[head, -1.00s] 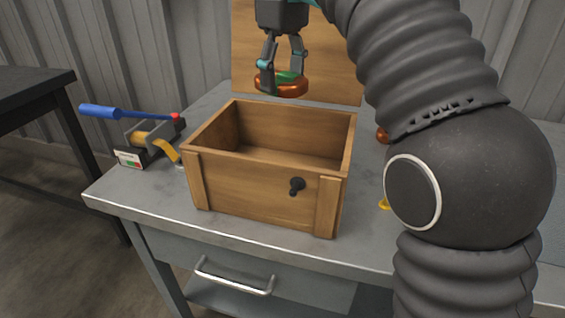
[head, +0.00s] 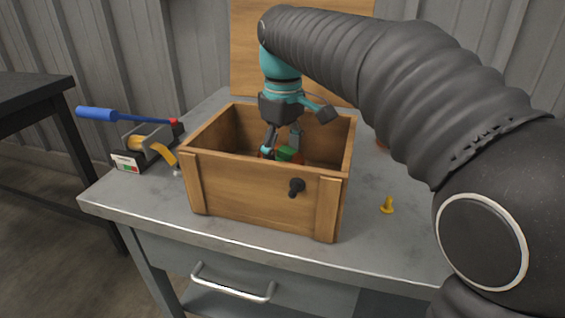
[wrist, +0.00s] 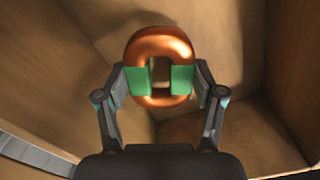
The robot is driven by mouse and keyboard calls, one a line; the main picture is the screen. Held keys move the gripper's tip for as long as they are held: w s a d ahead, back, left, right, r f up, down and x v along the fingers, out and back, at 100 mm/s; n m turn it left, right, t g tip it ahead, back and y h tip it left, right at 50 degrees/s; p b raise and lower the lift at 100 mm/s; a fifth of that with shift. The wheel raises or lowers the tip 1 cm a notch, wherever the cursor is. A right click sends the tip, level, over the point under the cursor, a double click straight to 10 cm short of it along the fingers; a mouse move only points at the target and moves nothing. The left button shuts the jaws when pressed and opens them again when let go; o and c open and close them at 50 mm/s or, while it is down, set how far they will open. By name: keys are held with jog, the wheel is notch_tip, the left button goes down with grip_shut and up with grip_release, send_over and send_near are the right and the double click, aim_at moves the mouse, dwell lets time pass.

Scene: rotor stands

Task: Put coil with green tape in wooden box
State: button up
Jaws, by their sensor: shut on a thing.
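The copper coil with green tape (wrist: 160,48) is held between the fingers of my gripper (wrist: 160,82) in the wrist view. The fingers press on its two taped sides. In the head view my gripper (head: 283,146) reaches down inside the wooden box (head: 240,185). There the coil's green tape (head: 287,153) shows just above the front wall, and most of the coil is hidden. The box is open at the top, with its raised lid behind it. Box walls surround the coil in the wrist view. I cannot tell whether the coil touches the box floor.
A tape dispenser (head: 128,163) and a blue-handled tool (head: 97,114) are left of the box on the grey workbench (head: 130,205). A small yellow piece (head: 387,206) stands right of the box. The bench front is clear.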

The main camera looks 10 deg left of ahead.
jog(key=shift+f, duration=1)
jog(key=shift+f, duration=0.15)
jog(key=o, duration=1.6)
notch_tip(320, 180, up, 12)
jog(key=p, duration=0.2)
